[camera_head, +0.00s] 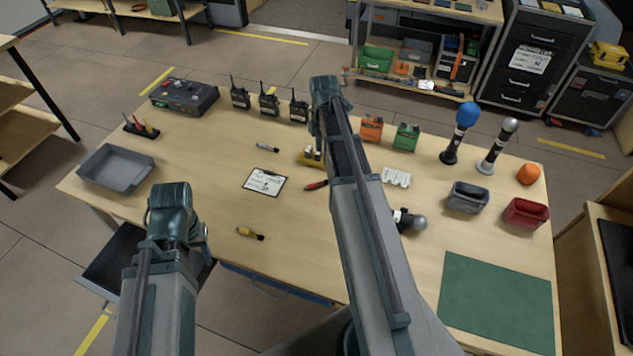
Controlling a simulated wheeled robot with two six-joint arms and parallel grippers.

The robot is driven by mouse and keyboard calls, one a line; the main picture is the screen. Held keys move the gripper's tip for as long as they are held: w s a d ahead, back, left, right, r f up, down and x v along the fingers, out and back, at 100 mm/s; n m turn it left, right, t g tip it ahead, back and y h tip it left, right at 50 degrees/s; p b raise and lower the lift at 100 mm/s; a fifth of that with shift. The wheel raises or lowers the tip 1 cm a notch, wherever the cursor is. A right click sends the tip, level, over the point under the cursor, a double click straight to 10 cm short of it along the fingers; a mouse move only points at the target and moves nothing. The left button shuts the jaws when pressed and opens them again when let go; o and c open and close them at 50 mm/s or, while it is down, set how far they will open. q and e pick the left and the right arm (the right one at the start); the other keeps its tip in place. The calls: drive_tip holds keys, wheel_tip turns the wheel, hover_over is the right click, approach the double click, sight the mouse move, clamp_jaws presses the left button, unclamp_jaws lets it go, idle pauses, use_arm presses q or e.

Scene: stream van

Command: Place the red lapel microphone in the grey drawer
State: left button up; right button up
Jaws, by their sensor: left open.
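A small red object (316,185), probably the red lapel microphone, lies on the table right of a white card; my right arm passes close beside it. An open drawer (112,258) with a dark inside and a grey edge sticks out below the table's front left side, partly hidden by my left arm. It looks empty where it shows. My left gripper (198,234) is open above the table's front left edge, near the drawer, its fingers mostly hidden by the wrist. My right wrist (326,92) is over the back middle of the table; its fingers are hidden.
A yellow microphone (250,233) and a grey one (267,147) lie on the table. A grey tray (116,169) stands at the left. Radios (269,104) line the back. Grey (467,197) and red (525,213) bins and a green mat (497,300) are at the right.

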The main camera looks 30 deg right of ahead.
drive_tip(key=b, duration=0.8)
hover_over(320, 182)
drive_tip(key=f, duration=0.8)
drive_tip(key=shift+d+f, duration=0.3)
drive_tip(key=shift+f, duration=0.05)
drive_tip(key=f+b, duration=0.1)
drive_tip(key=b, duration=0.1)
drive_tip(key=f+b, duration=0.1)
drive_tip(key=f, duration=0.1)
drive_tip(key=f+b, duration=0.2)
drive_tip(key=shift+a+f+b, duration=0.1)
drive_tip(key=shift+a+b, duration=0.2)
clamp_jaws()
